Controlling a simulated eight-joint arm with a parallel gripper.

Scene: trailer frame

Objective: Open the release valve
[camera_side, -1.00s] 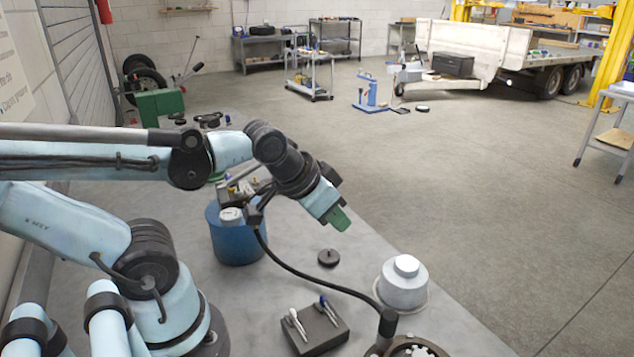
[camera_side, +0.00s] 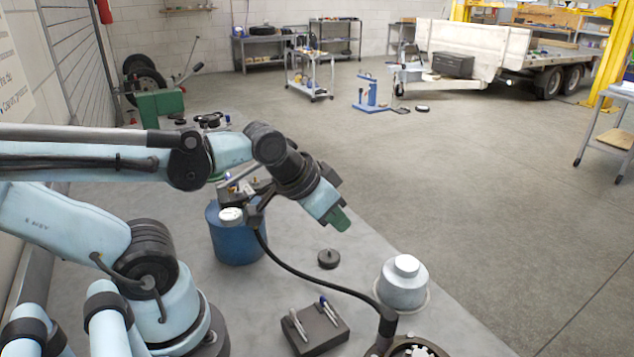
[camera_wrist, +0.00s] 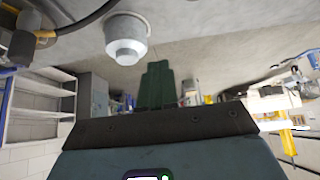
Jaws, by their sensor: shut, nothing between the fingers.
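My gripper (camera_side: 338,218) has green fingers and is shut and empty. In the side view it points down and right, in the air to the right of a blue cylindrical pump body (camera_side: 237,242). In the wrist view the green fingers (camera_wrist: 157,85) sit together at the middle. The pump carries metal fittings, a lever (camera_side: 245,177) and a small white-faced gauge (camera_side: 231,215) on top. My arm's wrist partly covers this top, and I cannot tell which fitting is the release valve. A black hose (camera_side: 290,268) runs from the pump to a dark coupling (camera_side: 387,323).
On the grey bench stand a grey stepped cylinder (camera_side: 403,290), a black knob-like disc (camera_side: 328,259) and a dark block (camera_side: 328,337) with slim tools on it. A toothed ring (camera_side: 415,349) is at the front edge.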

